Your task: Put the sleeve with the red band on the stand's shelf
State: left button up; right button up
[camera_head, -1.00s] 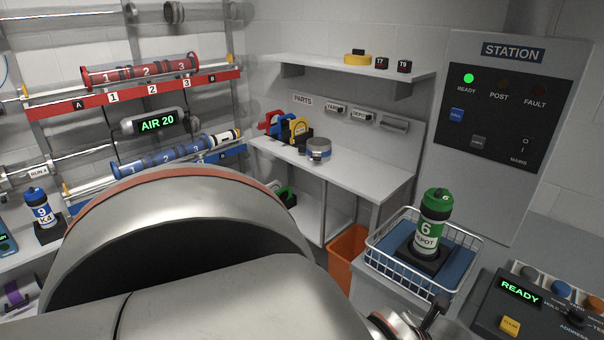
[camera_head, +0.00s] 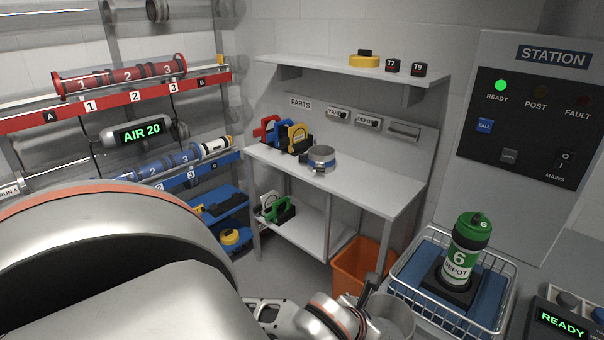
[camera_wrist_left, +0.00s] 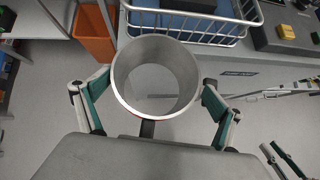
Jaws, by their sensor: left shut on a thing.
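My left gripper (camera_wrist_left: 157,82) is shut on a metallic open-ended sleeve (camera_wrist_left: 122,82), one finger on each side. A thin reddish sliver shows at the sleeve's lower rim; the rest of any band is hidden. In the head view the sleeve (camera_head: 398,318) is at the bottom edge, in front of the orange bin. The grey stand (camera_head: 385,198) has a top shelf (camera_head: 320,66), a worktop and a low shelf (camera_head: 312,238). My right gripper (camera_wrist_left: 268,125) appears open at the right edge of the wrist view.
A yellow part (camera_head: 364,60) and two small dark blocks sit on the top shelf; its left part is clear. Coloured clamps (camera_head: 290,136) stand on the worktop's left. An orange bin (camera_head: 360,266) and a wire basket (camera_head: 490,318) with a green canister (camera_head: 464,250) are nearby.

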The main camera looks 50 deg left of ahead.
aim_at(308, 235)
jog(key=j+u, duration=0.15)
jog(key=j, duration=0.3)
jog(key=i+j+u, duration=0.1)
jog(key=j, duration=0.35)
jog(key=i+j+u, duration=0.15)
jog(key=j, duration=0.3)
jog(key=i+j, duration=0.1)
jog(key=j, duration=0.3)
jog(key=i+j, duration=0.1)
jog(key=j, duration=0.25)
jog(key=i+j, duration=0.1)
jog(key=j, duration=0.3)
jog(key=i+j, duration=0.1)
jog(key=j, duration=0.3)
jog(key=i+j, duration=0.15)
jog(key=j, duration=0.2)
